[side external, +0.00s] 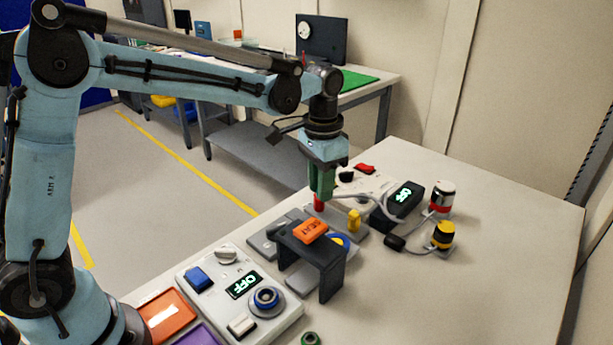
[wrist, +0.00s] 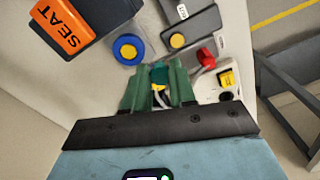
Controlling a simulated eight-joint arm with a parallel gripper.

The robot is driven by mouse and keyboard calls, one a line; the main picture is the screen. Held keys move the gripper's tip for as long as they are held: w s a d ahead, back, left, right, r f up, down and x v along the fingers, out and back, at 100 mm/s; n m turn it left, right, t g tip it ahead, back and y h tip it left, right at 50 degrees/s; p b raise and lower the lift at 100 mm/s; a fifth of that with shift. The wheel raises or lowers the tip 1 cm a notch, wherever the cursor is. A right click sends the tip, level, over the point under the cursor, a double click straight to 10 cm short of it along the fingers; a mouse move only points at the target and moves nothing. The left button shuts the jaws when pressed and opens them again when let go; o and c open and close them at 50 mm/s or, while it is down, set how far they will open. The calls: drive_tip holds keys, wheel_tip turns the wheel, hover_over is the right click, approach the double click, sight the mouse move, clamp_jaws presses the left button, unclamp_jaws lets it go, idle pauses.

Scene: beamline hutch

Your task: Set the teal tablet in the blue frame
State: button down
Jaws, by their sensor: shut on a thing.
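My gripper (side external: 320,186) points down above the far side of the row of devices on the table. In the wrist view its green fingers (wrist: 160,88) are shut on a small teal piece, the teal tablet (wrist: 159,72), mostly hidden between them. In the side view the tablet cannot be made out. A round blue ring with a yellow centre, perhaps the blue frame (wrist: 128,50), lies ahead and left of the fingertips in the wrist view.
A control box (side external: 240,293) stands in front.

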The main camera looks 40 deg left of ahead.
drive_tip(key=s+d+m, duration=0.2)
drive_tip(key=d, duration=0.3)
drive_tip(key=shift+w+d+f, duration=0.1)
drive_tip(key=shift+d+f, duration=0.05)
drive_tip(key=shift+f, duration=3.05)
drive_tip(key=shift+f, duration=0.6)
drive_tip(key=c, duration=0.8)
unclamp_jaws()
drive_tip(key=shift+c, duration=0.2)
drive_tip(key=shift+r, duration=0.1)
